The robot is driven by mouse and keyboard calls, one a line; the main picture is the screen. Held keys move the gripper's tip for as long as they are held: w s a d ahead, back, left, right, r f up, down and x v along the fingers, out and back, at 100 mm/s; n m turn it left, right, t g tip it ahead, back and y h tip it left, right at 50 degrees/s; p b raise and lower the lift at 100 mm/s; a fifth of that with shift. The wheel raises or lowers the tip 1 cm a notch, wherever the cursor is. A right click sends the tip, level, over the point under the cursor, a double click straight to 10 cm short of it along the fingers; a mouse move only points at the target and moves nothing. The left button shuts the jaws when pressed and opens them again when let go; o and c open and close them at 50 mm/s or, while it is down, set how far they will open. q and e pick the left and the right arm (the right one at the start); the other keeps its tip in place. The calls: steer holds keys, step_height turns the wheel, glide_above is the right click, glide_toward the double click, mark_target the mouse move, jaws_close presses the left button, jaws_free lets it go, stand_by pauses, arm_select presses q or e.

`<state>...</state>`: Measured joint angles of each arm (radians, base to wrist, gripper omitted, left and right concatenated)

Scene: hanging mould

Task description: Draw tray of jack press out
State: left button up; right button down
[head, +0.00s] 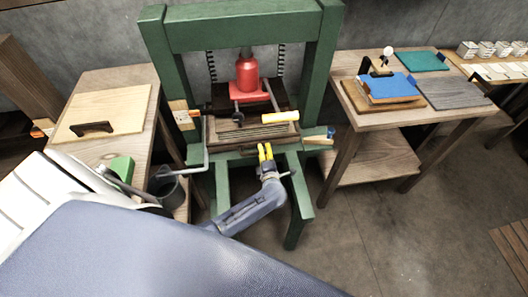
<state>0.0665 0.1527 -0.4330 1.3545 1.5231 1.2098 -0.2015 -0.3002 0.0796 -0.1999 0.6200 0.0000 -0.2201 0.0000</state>
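The jack press (154,42) is a green frame with a red jack (247,76) standing in its middle. Its tray (236,134), brown with a ribbed top, sits low in the frame under the jack, its front edge facing me. A dark handle-like strip (246,150) shows along the tray's front. My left gripper (265,151) has two yellow fingers close together, pointing at the tray's front edge right of its middle. Whether they hold the strip is too small to tell. My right gripper is not in view.
A bent grey bar (206,146) stands left of the tray. A pale yellow cylinder (281,117) lies at the tray's back right. A wooden table (137,82) stands left; another (345,66) with boards stands right. The floor at right is mostly clear.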

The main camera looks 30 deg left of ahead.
arm_select(q)
steer(key=shift+w, duration=0.1)
jaws_close()
stand_by(0.5)
